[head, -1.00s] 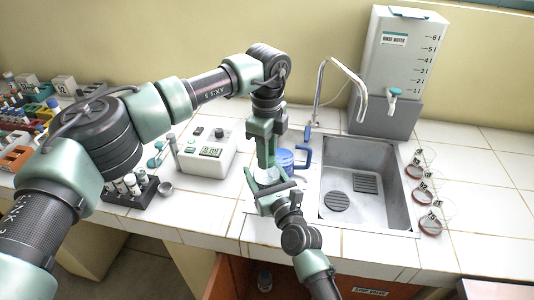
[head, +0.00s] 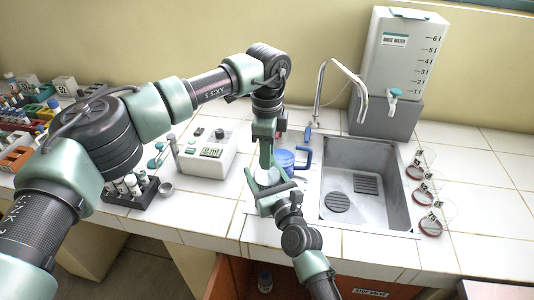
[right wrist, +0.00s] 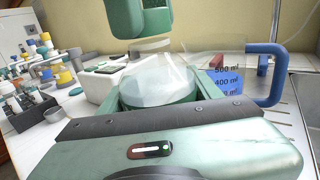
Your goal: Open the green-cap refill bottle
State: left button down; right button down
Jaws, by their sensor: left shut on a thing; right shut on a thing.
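The refill bottle (head: 267,177) is upright above the counter's front, left of the sink. In the right wrist view its clear body (right wrist: 158,78) and pale neck show, with green at its lower part. My right gripper (head: 269,186) is shut around the bottle's body; its green fingers show on both sides in the right wrist view. My left gripper (head: 265,158) points down from above, shut at the bottle's top. Its fingers (right wrist: 140,18) hide the cap, so I cannot see clearly whether the cap is apart from the neck.
A blue-handled measuring jug (head: 286,159) stands close behind the bottle. The sink (head: 350,200) and tap (head: 322,85) are to the right. A white device (head: 208,153) and a tube rack (head: 128,191) are to the left. Several dishes (head: 431,222) lie right of the sink.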

pick_arm(q)
jog(key=shift+r, duration=0.15)
jog(key=shift+r, duration=0.9)
jog(key=shift+r, duration=2)
pick_arm(e)
jog(key=shift+c, duration=1.2)
grip_release()
jog(key=shift+s, duration=0.1)
